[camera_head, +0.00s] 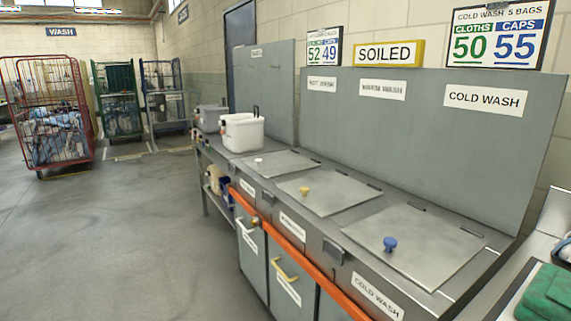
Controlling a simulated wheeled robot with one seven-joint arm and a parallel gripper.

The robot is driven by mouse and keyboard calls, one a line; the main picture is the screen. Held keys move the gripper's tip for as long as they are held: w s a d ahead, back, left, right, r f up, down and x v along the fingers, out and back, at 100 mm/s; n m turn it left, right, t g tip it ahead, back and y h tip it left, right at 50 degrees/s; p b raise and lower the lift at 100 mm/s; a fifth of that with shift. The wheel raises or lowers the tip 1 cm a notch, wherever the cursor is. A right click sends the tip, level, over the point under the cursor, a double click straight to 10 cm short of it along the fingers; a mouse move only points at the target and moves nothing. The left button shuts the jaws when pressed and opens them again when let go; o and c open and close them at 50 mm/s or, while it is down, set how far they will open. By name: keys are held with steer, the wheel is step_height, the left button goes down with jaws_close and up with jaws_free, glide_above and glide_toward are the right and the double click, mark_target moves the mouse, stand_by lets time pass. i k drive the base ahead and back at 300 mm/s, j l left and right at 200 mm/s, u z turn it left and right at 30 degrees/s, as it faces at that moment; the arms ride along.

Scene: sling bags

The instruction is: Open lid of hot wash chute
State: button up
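A steel counter holds three flat metal chute lids in a row, and all three lie shut. The far lid (285,163) has a small pale knob (259,162) and is closest to the back-panel label (322,84) that seems to read hot wash, though its print is blurred. The middle lid (335,198) has a yellow knob (304,191). The near lid (425,240) has a blue knob (390,243), with cold wash labels behind and below it. Dark hinges show along the lids' back edges. My gripper is not in view.
A white tub (242,132) and a grey tub (211,118) stand at the counter's far end. An orange rail (285,249) runs along its front. Green cloths (546,298) lie at lower right. Wire cages (49,112) stand far left. The floor (120,230) left of the counter is clear.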

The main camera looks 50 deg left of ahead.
mark_target(272, 165)
steer(key=u, duration=1.85)
steer(key=i+j+u, duration=0.15)
steer(key=i+u, duration=0.15)
steer(key=i, duration=0.5)
steer(key=i+u, duration=0.3)
steer(key=i, duration=0.45)
steer(key=i+l+u, duration=0.3)
steer(key=i, duration=0.5)
steer(key=j, duration=0.1)
